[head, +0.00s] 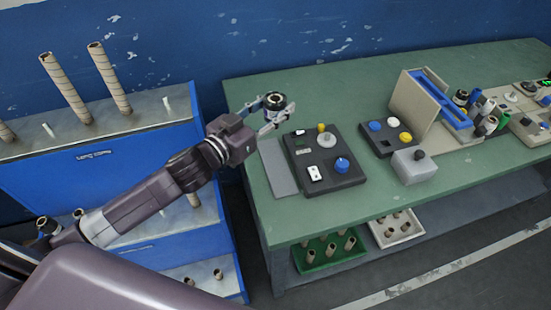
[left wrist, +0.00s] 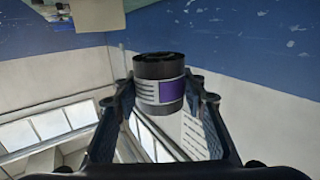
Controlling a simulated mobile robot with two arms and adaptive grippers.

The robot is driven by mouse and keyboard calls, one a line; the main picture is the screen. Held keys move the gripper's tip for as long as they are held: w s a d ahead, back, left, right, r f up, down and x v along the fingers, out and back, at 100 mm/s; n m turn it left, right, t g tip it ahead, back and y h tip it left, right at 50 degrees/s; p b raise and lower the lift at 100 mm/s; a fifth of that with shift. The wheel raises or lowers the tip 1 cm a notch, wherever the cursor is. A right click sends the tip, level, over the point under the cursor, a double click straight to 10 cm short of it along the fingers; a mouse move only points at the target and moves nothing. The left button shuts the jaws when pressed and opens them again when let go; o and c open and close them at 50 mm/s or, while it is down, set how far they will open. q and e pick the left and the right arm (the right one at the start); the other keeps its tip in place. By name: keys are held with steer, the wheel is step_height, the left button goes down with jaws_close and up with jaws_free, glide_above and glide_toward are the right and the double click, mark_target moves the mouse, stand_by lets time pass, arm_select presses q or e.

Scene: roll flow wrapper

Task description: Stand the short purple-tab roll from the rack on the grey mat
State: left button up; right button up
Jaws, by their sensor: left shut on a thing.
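My left gripper (head: 270,112) is shut on a short black roll (head: 274,101), holding it above the back left part of the green table. In the left wrist view the roll (left wrist: 160,84) sits between the two fingers and shows a purple tab on a pale striped label. The grey mat (head: 279,167) lies flat on the table's left end, nearer than the held roll, and nothing stands on its visible part. The blue rack (head: 100,190) is at the left, partly hidden behind my left arm. My right gripper is not in view.
A black control panel (head: 325,160) with knobs and switches lies just right of the mat. Farther right on the green table (head: 300,95) are another button panel (head: 392,137), a grey box (head: 414,166) and several coloured rolls. Tall brown tubes (head: 108,76) stand on the rack.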

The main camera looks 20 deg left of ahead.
arm_select(q)
steer(key=b, duration=0.1)
glide_above(276, 165)
step_height(276, 165, down, 14)
steer(key=shift+f, duration=0.15)
step_height(276, 165, down, 5)
steer(key=shift+f+b, duration=0.1)
steer(key=shift+b, duration=0.55)
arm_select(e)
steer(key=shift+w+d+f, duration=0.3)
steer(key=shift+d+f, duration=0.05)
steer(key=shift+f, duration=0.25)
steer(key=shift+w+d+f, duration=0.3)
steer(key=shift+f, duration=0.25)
arm_select(q)
steer(key=shift+f, duration=0.1)
steer(key=o, duration=1.2)
steer(key=shift+o, duration=0.2)
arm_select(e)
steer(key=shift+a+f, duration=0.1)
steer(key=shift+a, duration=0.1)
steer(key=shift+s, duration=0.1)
